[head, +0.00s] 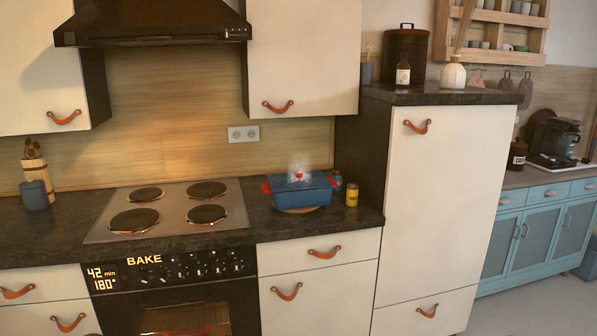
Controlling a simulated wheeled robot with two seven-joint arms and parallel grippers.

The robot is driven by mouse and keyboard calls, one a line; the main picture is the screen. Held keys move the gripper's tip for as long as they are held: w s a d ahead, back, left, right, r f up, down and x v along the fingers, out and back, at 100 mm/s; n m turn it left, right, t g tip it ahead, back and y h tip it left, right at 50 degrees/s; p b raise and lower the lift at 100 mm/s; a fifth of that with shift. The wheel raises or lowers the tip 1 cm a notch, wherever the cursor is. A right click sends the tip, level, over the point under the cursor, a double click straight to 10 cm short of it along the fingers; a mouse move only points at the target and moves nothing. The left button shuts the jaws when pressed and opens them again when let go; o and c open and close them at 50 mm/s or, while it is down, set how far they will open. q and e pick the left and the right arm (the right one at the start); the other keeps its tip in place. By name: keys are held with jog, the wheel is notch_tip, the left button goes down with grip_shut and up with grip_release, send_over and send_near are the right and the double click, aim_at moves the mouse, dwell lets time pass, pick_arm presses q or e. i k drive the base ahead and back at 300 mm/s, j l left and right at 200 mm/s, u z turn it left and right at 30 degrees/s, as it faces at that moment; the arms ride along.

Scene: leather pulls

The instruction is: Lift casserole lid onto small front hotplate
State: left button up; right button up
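A blue casserole (300,198) stands on a round wooden board (298,210) on the dark counter, right of the hob. Its blue lid (290,183) appears to be on top, with a red knob (298,174) at the middle and whitish steam around it. Red shows at the casserole's left side. The hob (177,210) has two front hotplates. The front right hotplate (206,215) looks smaller than the front left hotplate (135,220). Both are bare. Neither of my grippers is in view.
Two small jars, one yellow (352,195), stand right of the casserole beside a tall cabinet (440,200). A range hood (150,25) hangs above the hob. A blue-grey canister (35,195) and a utensil holder stand left. The oven front (170,290) is below.

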aim_at(277, 181)
jog(key=i+l+z, duration=0.1)
jog(key=i+l, duration=0.2)
jog(key=i+l+z, duration=0.1)
jog(key=i+l, duration=0.2)
jog(key=i, duration=0.2)
jog(key=i+l+z, duration=0.1)
jog(key=i+l, duration=0.15)
jog(key=i, duration=0.2)
jog(key=i+l, duration=0.2)
jog(key=i, duration=0.2)
jog(key=i+l+z, duration=0.15)
jog(key=i, duration=0.3)
jog(key=l, duration=0.1)
